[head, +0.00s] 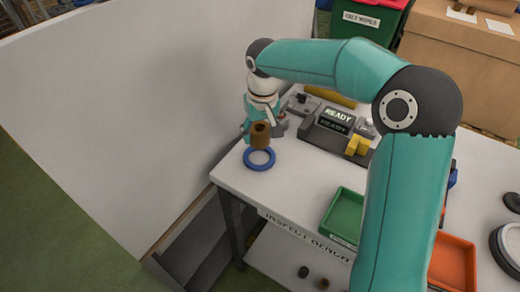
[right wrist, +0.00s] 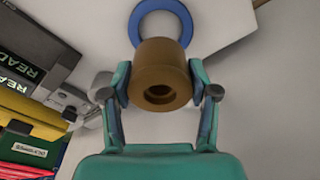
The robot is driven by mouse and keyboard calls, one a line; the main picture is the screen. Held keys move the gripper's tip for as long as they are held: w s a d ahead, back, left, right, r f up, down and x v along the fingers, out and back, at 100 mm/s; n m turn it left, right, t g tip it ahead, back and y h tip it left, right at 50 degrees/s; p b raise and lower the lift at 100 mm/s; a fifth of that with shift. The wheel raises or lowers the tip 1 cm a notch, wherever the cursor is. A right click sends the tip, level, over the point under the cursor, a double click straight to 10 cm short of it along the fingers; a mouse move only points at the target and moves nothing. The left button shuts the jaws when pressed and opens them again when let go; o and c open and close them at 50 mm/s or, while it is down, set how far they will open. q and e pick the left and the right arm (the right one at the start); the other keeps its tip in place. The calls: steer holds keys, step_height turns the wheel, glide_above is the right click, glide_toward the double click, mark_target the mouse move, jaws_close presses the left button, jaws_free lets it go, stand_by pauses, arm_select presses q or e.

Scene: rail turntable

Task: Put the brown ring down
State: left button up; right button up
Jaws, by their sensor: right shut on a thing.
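The brown ring (head: 260,135) is a short thick cylinder with a hole. In the right wrist view the brown ring (right wrist: 159,74) sits between the two fingers of my right gripper (right wrist: 160,85), which is shut on it. In the head view my right gripper (head: 262,122) is over the left corner of the white bench, partly hidden behind its own wrist. A flat blue ring (head: 259,158) lies on the bench near its edge, just below the brown ring in the picture. I cannot tell the gap between the brown ring and the bench. My left gripper is not in view.
A grey device with a READY display (head: 338,115) and a yellow block (head: 357,146) stand right of the gripper. A green tray (head: 346,214) and an orange tray (head: 455,262) lie nearer the front. A white wall panel (head: 130,100) rises close on the left.

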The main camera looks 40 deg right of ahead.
mark_target(258, 158)
step_height(258, 158, down, 7)
steer(key=shift+w+r, duration=0.1)
steer(key=shift+r, duration=0.05)
steer(key=o, duration=1.6)
steer(key=shift+a, duration=0.1)
steer(key=shift+r, duration=0.1)
steer(key=r, duration=0.4)
steer(key=s+r, duration=0.1)
steer(key=r, duration=0.6)
steer(key=shift+s+a+r, duration=0.15)
steer(key=shift+s+r, duration=0.1)
steer(key=shift+r, duration=0.15)
